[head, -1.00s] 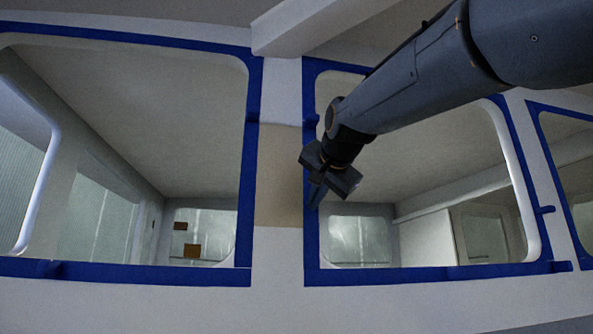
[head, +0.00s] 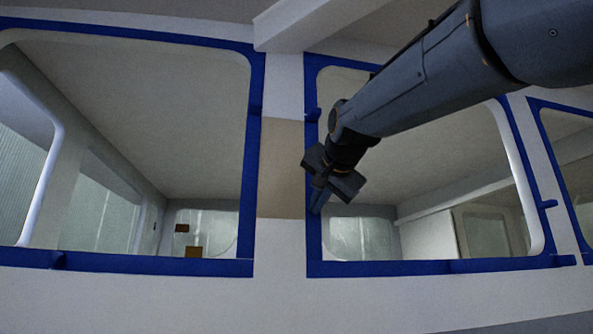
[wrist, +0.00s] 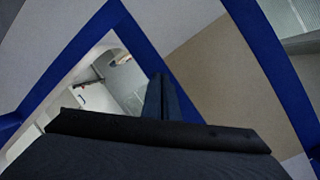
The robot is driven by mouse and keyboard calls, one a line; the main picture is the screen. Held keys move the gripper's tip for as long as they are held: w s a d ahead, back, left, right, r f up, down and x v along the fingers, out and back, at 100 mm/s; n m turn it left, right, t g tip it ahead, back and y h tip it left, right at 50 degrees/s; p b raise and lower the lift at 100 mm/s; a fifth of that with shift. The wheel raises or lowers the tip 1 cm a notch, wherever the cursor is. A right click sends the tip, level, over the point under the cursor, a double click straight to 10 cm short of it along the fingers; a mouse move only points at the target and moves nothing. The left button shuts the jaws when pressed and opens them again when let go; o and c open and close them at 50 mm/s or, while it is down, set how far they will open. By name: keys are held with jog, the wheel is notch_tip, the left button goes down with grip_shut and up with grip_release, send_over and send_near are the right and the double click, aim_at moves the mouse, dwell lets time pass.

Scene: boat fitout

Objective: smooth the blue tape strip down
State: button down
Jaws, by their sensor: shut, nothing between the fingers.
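Blue tape frames the right window. The fingers hide part of the strip.
The tan panel (head: 282,170) lies between the two windows. A white beam (head: 300,25) juts out above.

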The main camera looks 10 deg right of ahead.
aim_at(314, 232)
jog(key=shift+f, duration=0.1)
jog(key=shift+f+b, duration=0.65)
jog(key=shift+f, duration=0.2)
jog(key=shift+s+r, duration=0.1)
jog(key=shift+s, duration=0.05)
jog(key=shift+f+b, duration=1.4)
jog(key=shift+f, duration=0.3)
jog(key=shift+w+b, duration=0.2)
jog(key=shift+b, duration=0.95)
jog(key=b, duration=0.5)
jog(key=shift+s+r+b, duration=0.15)
jog(key=shift+s+b, duration=0.25)
